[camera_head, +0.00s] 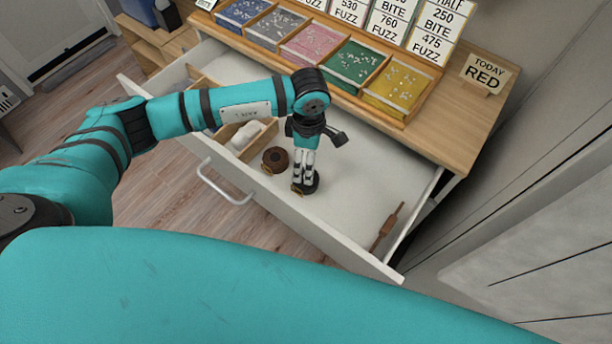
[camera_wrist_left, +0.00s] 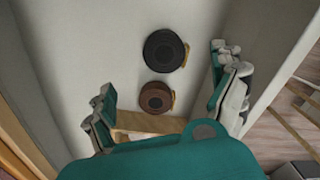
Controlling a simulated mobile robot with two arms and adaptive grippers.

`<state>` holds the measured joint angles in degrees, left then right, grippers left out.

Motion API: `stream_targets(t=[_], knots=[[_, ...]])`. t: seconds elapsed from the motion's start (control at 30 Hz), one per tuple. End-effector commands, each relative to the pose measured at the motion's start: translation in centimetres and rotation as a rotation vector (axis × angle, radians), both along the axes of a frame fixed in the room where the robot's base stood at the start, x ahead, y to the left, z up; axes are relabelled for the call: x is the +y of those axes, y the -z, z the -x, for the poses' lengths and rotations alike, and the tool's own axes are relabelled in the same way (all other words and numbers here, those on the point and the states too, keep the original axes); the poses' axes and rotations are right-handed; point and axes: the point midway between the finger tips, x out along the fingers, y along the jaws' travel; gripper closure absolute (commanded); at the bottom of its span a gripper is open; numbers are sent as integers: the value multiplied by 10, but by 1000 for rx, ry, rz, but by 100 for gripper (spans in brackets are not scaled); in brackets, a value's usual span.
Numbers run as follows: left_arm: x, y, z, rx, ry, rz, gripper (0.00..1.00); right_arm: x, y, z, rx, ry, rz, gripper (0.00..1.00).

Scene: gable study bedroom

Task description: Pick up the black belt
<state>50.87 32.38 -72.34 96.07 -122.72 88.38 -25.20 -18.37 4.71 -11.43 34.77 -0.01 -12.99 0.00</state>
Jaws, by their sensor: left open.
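The black belt (camera_head: 312,186) is a dark coil with a yellowish buckle, lying in the open white drawer, partly hidden under my left gripper in the head view. In the left wrist view the black belt (camera_wrist_left: 163,50) lies flat on the drawer floor, ahead of the gripper. My left gripper (camera_head: 303,176) points down over it, with its fingers apart. Both fingers show in the wrist view, with nothing gripped between them. A brown belt coil (camera_head: 275,160) lies just left of the black one. The brown coil (camera_wrist_left: 156,97) appears closer to the gripper in the wrist view. My right gripper is out of view.
A wooden box (camera_head: 234,147) with white items stands in the drawer left of the brown coil. A brown wooden tool (camera_head: 388,228) lies near the right drawer wall (camera_head: 419,212). The drawer handle (camera_head: 224,187) sticks out in front. Coloured trays (camera_head: 397,88) stand on the top above.

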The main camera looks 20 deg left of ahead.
Motion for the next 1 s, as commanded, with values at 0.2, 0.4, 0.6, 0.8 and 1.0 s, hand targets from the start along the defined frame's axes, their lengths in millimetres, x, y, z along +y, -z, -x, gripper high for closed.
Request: stream_targets(t=[0.2, 0.4, 0.6, 0.8, 1.0], knots=[[0, 39, 1, 3, 0, 0, 6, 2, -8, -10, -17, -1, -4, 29], [0, 53, 1, 2, 0, 1, 6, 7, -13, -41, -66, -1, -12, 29], [9, 76, 10, 5, -1, 0, 6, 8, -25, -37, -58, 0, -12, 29], [9, 101, 10, 2, 1, 2, 6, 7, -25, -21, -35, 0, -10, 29], [9, 104, 9, 0, 1, 2, 6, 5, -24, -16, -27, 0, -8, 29]])
